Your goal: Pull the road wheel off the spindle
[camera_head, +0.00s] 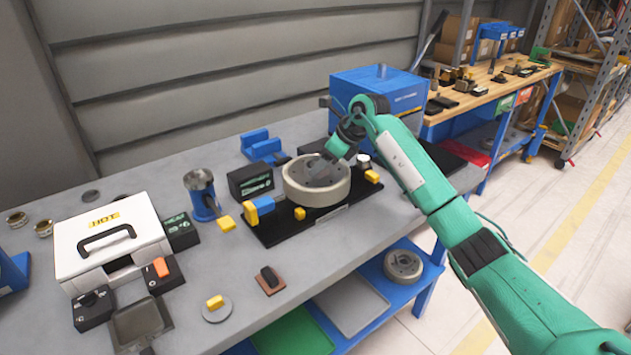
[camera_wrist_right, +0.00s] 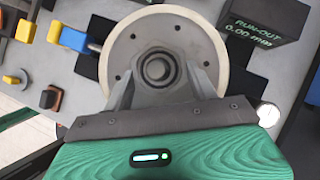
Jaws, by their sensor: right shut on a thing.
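The road wheel (camera_head: 305,195) is a pale-rimmed disc with a grey face, lying flat over a black base plate (camera_head: 272,232) on the bench. In the right wrist view the wheel (camera_wrist_right: 125,52) shows bolt holes around a dark central hub (camera_wrist_right: 157,69). My right gripper (camera_head: 327,160) comes down on the wheel's middle from above. In the wrist view its two fingers (camera_wrist_right: 160,78) sit on either side of the hub and are shut on the wheel's central part. The spindle below is hidden by the wheel. My left gripper is not in view.
A black run-out display (camera_wrist_right: 262,18) stands close beside the wheel. Yellow-tipped blocks (camera_head: 262,205) sit around the base plate. A blue box (camera_head: 375,88) stands behind, and a white HOT case (camera_head: 108,235) is at left. Another wheel (camera_head: 403,265) lies on the lower shelf.

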